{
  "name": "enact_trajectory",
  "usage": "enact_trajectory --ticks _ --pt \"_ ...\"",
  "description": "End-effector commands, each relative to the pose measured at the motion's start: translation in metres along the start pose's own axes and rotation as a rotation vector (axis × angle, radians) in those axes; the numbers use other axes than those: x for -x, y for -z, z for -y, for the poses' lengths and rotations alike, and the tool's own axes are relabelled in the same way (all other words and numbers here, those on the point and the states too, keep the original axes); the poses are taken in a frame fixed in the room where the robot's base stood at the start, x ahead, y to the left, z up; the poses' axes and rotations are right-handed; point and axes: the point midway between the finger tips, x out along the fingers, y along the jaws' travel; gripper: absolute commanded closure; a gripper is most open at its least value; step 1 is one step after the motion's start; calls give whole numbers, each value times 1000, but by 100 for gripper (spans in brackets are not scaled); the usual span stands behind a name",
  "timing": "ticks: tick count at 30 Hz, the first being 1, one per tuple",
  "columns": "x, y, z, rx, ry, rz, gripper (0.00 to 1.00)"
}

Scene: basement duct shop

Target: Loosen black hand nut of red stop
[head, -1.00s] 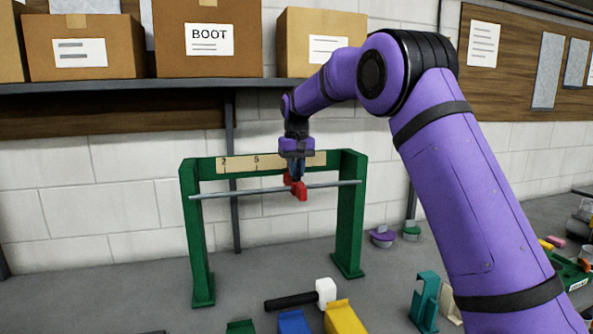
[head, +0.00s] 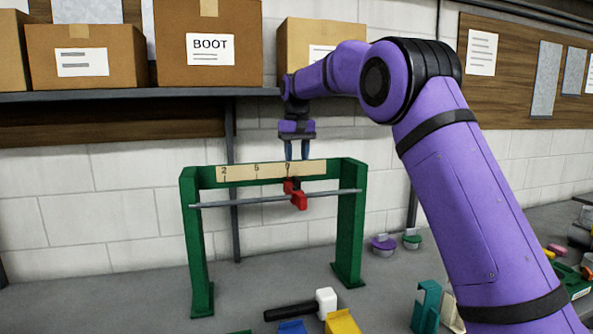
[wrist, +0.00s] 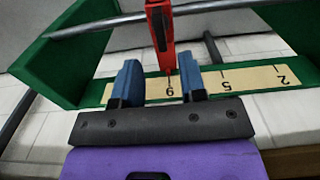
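The red stop (head: 298,199) sits on a thin grey rod in front of a green frame, right of the rod's middle. Its black hand nut (head: 292,184) shows as a small dark piece at its top. In the wrist view the red stop (wrist: 162,55) points toward the gap between my fingers, with a dark part (wrist: 160,26) on it. My gripper (head: 297,154) is above the stop, pointing down, clear of the nut. In the wrist view my gripper (wrist: 158,78) has its two blue fingers apart with nothing held between them.
The green frame (head: 350,225) carries a tan number scale (head: 245,171) behind the rod (head: 235,200). A white-headed mallet (head: 326,300) and blue and yellow pieces lie on the bench in front. A shelf with boxes (head: 209,45) hangs above; a brick wall stands behind.

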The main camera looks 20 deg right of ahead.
Motion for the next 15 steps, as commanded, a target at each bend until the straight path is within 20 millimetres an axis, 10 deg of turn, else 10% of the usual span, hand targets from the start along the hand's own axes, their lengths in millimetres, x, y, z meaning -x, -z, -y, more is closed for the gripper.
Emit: enact_trajectory --ticks 15 --pt "35 0 0 1 0 0 62"
